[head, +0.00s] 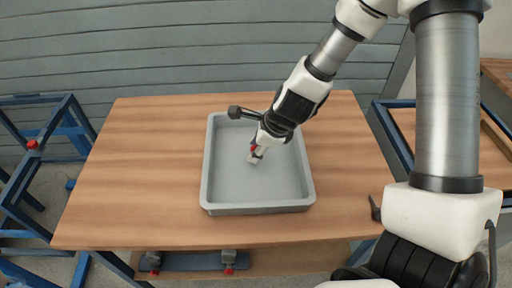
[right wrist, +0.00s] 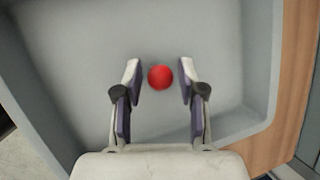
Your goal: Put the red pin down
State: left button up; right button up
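The red pin (right wrist: 160,77) shows in the right wrist view as a small red round shape between my right gripper's fingers (right wrist: 160,66). A gap shows on each side of it, so the fingers are open and apart from it. In the head view, my right gripper (head: 254,157) points down inside the grey tray (head: 258,209), with a bit of red (head: 253,148) at its fingers. The pin is mostly hidden there, and I cannot tell whether it stands upright. My left gripper is not in view.
The tray stands on a wooden table (head: 130,190) and its raised walls surround my right gripper. The tray floor around the pin is bare. The table left of the tray is clear. A small dark object (head: 375,207) lies at the table's right edge. Blue frames stand on both sides.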

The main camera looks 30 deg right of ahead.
jog(key=p+v, duration=1.1)
jog(key=v, duration=0.1)
jog(key=shift+r, duration=0.2)
